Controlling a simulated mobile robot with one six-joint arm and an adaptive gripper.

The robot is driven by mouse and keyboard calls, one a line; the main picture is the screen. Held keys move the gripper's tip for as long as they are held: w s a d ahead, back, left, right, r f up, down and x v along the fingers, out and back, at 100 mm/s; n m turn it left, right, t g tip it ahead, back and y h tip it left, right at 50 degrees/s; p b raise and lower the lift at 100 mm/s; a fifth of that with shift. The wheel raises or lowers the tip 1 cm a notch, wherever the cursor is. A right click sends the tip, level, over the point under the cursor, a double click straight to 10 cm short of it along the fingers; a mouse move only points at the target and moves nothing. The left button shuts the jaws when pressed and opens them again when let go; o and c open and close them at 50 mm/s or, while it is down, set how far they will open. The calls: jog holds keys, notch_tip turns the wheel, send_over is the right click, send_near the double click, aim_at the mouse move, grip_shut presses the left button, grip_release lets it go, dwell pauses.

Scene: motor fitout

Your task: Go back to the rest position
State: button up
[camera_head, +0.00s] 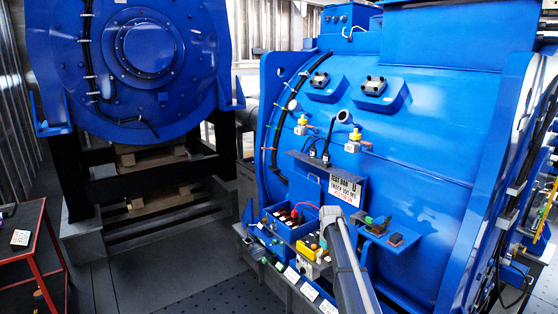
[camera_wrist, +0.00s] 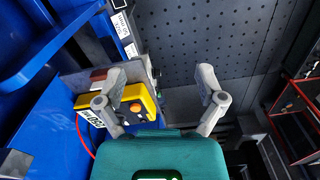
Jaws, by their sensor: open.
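My gripper (camera_wrist: 162,80) is open in the wrist view, with its two grey fingers wide apart and nothing held between them. Dark perforated floor shows beyond the gap. A yellow device (camera_wrist: 137,101) with an orange button lies behind and beside the left finger; I cannot tell whether they touch. In the head view, my grey arm reaches up from the bottom edge in front of the blue motor (camera_head: 440,130). The gripper itself cannot be made out there.
The motor's front ledge carries a blue box (camera_head: 290,224), a yellow unit (camera_head: 307,249) and a sign (camera_head: 345,188). A small shelf (camera_head: 378,234) juts out to the right. A red-framed table (camera_head: 25,240) stands at left. Open floor (camera_head: 200,285) lies between.

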jog(key=s+f+m+b, duration=0.2)
jog(key=s, duration=1.5)
jog(key=s+a+f+m+b, duration=0.1)
jog(key=s+f+m+b, duration=0.2)
jog(key=s, duration=1.3)
jog(key=shift+s+f, duration=0.25)
jog(key=shift+s, duration=0.15)
